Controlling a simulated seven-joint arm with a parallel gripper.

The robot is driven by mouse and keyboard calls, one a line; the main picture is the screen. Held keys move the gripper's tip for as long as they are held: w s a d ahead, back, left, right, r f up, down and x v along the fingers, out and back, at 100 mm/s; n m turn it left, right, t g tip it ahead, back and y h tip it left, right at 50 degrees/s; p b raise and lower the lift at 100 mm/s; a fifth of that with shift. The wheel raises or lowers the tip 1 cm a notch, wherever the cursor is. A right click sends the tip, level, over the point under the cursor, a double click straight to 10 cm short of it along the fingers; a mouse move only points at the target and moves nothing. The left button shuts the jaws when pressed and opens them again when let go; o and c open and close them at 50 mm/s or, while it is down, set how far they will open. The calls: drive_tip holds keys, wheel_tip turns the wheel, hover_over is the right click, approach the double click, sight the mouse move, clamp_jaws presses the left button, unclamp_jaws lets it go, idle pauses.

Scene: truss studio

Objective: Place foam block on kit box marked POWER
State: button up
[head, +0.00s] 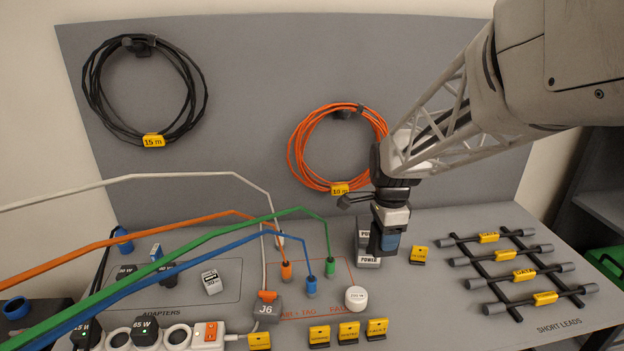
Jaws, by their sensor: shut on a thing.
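My gripper (389,246) points down right of centre in the head view. The grey kit box (368,261) has pale labels reading POWER and stands just behind and to the left of my gripper. My gripper covers its right part. I cannot tell whether the block touches the box or is apart from it.
Yellow-tagged short leads (515,270) lie on a rack at the right. A small yellow tag (419,254) stands right of my gripper. A white round puck (356,298) and several yellow tags are in front. Coloured cables (230,217) arch across the left side.

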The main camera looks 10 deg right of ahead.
drive_tip(key=w, duration=0.5)
drive_tip(key=w+d+f, duration=0.1)
drive_tip(key=w, duration=0.4)
drive_tip(key=w+d, duration=0.1)
drive_tip(key=w, duration=0.4)
drive_tip(key=shift+w+f, duration=0.2)
drive_tip(key=shift+w, duration=0.1)
drive_tip(key=shift+f, duration=0.1)
drive_tip(key=shift+f, duration=1.7)
drive_tip(key=shift+f, duration=0.1)
drive_tip(key=o, duration=0.9)
wheel_tip(320, 180, up, 12)
